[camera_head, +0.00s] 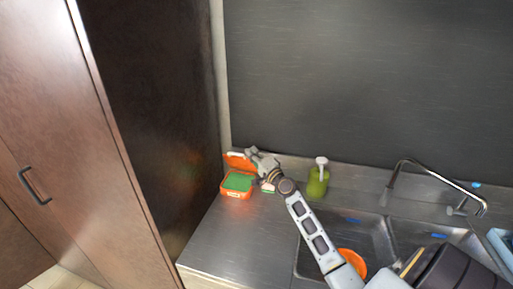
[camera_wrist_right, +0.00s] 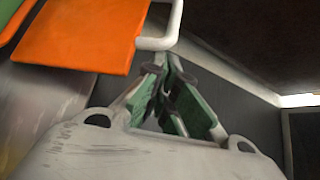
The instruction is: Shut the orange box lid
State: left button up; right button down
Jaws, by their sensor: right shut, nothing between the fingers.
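The orange box (camera_head: 236,195) stands on the metal counter near the tall dark cabinet, with something green inside it. Its orange lid (camera_head: 236,163) is open, raised at the back of the box. In the right wrist view the orange lid (camera_wrist_right: 85,38) fills the upper left, with a white bar-like loop (camera_wrist_right: 165,40) at its edge. My right gripper (camera_head: 251,153) is shut and empty, at the right end of the raised lid. In the wrist view its fingertips (camera_wrist_right: 166,68) are just below the white loop; I cannot tell whether they touch. My left gripper is not in view.
A green soap bottle (camera_head: 318,181) with a white pump stands right of the box. A sink with a tap (camera_head: 435,178) and an orange bowl (camera_head: 352,262) lies farther right. A small item (camera_head: 268,187) sits beside the box. The counter in front of the box (camera_head: 230,240) is clear.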

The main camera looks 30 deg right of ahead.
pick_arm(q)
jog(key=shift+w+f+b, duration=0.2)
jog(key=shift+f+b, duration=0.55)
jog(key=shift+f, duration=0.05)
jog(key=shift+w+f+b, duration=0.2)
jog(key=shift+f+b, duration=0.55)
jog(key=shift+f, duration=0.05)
pick_arm(e)
jog(key=s+a+f, duration=0.4)
jog(key=a+f, duration=0.1)
jog(key=shift+s+f, duration=0.25)
jog(key=shift+f, duration=0.05)
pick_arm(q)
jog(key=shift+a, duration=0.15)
pick_arm(e)
jog(key=shift+s, duration=0.15)
jog(key=s+f, duration=0.2)
jog(key=s, duration=0.9)
jog(key=shift+s+d, duration=0.15)
jog(key=shift+s, duration=0.1)
